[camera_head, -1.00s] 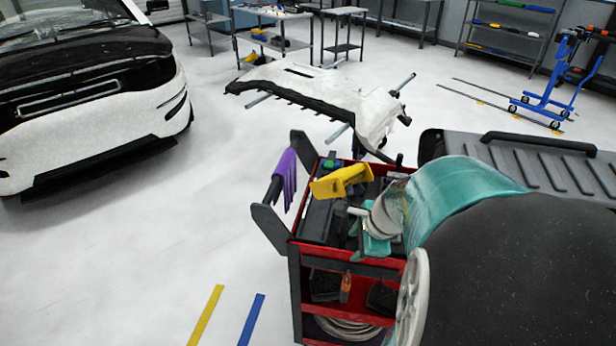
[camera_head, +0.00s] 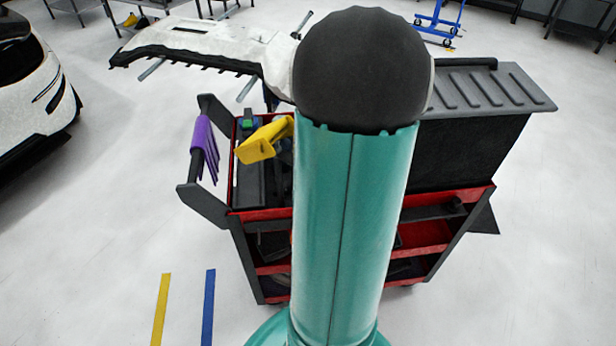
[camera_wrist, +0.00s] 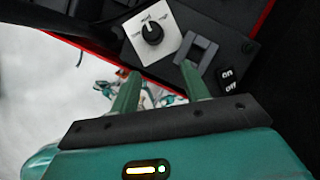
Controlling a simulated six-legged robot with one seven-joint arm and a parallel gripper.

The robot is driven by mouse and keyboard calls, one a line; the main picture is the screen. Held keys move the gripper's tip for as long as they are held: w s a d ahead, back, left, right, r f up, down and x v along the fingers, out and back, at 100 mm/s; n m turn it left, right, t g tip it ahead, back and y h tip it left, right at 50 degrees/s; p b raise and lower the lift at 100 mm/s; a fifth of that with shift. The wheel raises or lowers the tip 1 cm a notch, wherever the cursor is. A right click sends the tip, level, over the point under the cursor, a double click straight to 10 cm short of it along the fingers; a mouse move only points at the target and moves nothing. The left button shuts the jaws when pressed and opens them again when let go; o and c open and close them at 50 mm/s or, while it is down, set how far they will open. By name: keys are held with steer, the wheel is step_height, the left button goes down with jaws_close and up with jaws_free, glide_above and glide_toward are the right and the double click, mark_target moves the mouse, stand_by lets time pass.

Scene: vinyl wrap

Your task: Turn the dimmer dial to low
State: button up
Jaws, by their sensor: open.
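The dimmer dial (camera_wrist: 152,33) shows in the wrist view as a round black knob on a white square plate. Its pale pointer mark faces roughly up in the picture; the small lettering around it is too small to read surely. My gripper (camera_wrist: 160,70) is open, with two green fingers apart and nothing between them. The fingertips lie below the dial in the picture, apart from it. The dial and gripper are not visible in the head view, where my own teal arm covers the middle of the cart.
In the wrist view, a grey bracket (camera_wrist: 195,56) and an on/off switch (camera_wrist: 230,80) sit right of the dial. In the head view, the red and black tool cart (camera_head: 262,214) holds a yellow tool (camera_head: 262,140), with purple cloths (camera_head: 205,146) on its handle. Open floor lies left.

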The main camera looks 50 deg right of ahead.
steer(key=w, duration=0.4)
steer(key=shift+w+d, duration=0.3)
steer(key=shift+d, duration=0.05)
steer(key=shift+w+f, duration=0.3)
steer(key=shift+f, duration=0.2)
steer(key=c, duration=1)
